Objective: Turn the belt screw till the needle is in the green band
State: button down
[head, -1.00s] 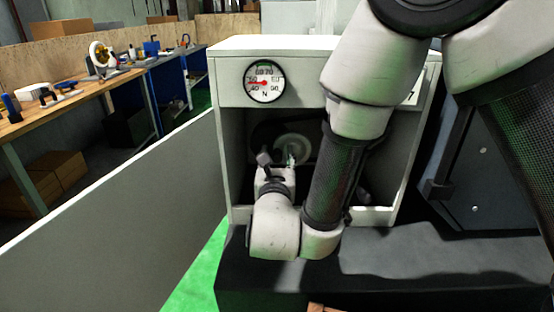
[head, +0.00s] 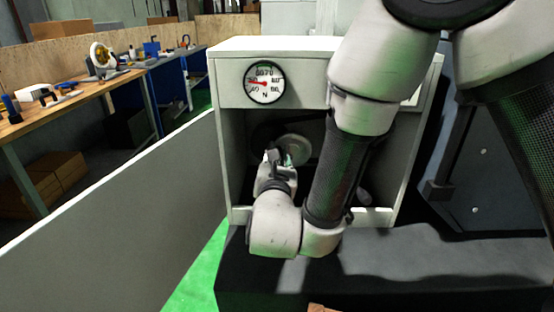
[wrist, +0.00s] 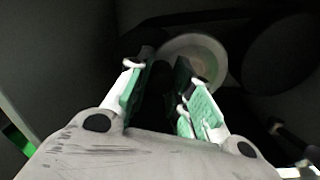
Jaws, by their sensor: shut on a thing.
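The round white gauge (head: 265,82) is on the upper front of the white cabinet, with a red needle pointing left. My gripper (head: 279,157) is inside the open cabinet, in front of a pale pulley (head: 294,150). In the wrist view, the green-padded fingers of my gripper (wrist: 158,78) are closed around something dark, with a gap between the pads. It is at the belt screw's place, but the screw is hidden in shadow and by the fingers. The pulley (wrist: 192,60) shows just beyond the fingertips.
The cabinet (head: 228,165) walls and lower front lip (head: 372,215) surround the opening. A large grey panel (head: 120,205) stands to the left. A workbench with tools (head: 75,95) is farther left. A dark ledge (head: 400,265) lies below the cabinet.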

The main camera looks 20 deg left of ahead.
jog(key=shift+w+d+r+m, duration=0.1)
jog(key=shift+r+m, duration=0.15)
jog(key=shift+m, duration=0.6)
jog(key=shift+s+d+r+m, duration=0.1)
jog(key=shift+r+m, duration=0.15)
jog(key=shift+m, duration=0.55)
jog(key=shift+w+d+r+m, duration=0.1)
jog(key=shift+r+m, duration=0.15)
jog(key=shift+m, duration=0.6)
jog(key=c, duration=1.3)
grip_release()
jog(key=shift+o, duration=0.2)
jog(key=v, duration=0.7)
jog(key=shift+s, duration=0.25)
